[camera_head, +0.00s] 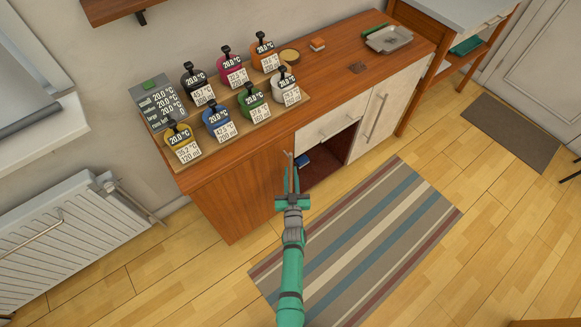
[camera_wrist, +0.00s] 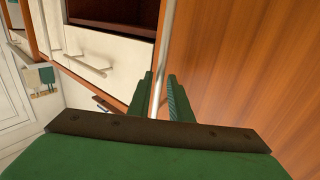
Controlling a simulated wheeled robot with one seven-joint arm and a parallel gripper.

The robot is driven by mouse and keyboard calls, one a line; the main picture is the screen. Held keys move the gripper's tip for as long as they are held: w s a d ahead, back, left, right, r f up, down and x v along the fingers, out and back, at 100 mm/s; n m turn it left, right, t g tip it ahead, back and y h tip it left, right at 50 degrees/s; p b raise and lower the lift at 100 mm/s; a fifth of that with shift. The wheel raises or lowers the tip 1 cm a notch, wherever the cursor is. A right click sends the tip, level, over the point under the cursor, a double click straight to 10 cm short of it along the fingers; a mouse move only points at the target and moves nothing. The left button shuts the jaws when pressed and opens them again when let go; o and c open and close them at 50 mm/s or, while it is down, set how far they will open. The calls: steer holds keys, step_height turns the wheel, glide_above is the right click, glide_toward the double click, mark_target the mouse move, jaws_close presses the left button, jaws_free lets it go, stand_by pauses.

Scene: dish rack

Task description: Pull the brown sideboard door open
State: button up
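The brown sideboard door (camera_head: 250,192) is the plain wooden front at the left end of the sideboard. It looks closed, level with the front. In the wrist view the brown door (camera_wrist: 235,70) fills the right side. Its long metal bar handle (camera_wrist: 166,40) stands near the door edge beside the open compartment. My gripper (camera_head: 290,165) is at this handle in the head view. In the wrist view my gripper (camera_wrist: 161,85) has its two green fingers on either side of the bar, with a visible gap, so it is open around the handle.
An open dark compartment (camera_head: 330,160) with a blue item lies right of the door, below a white drawer (camera_head: 333,122). A white door (camera_head: 388,108) is further right. Several labelled jars stand on top. A striped rug (camera_head: 360,245) covers the floor in front; a radiator (camera_head: 70,235) is left.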

mark_target(291, 169)
steer(key=shift+w, duration=1.65)
jaws_close()
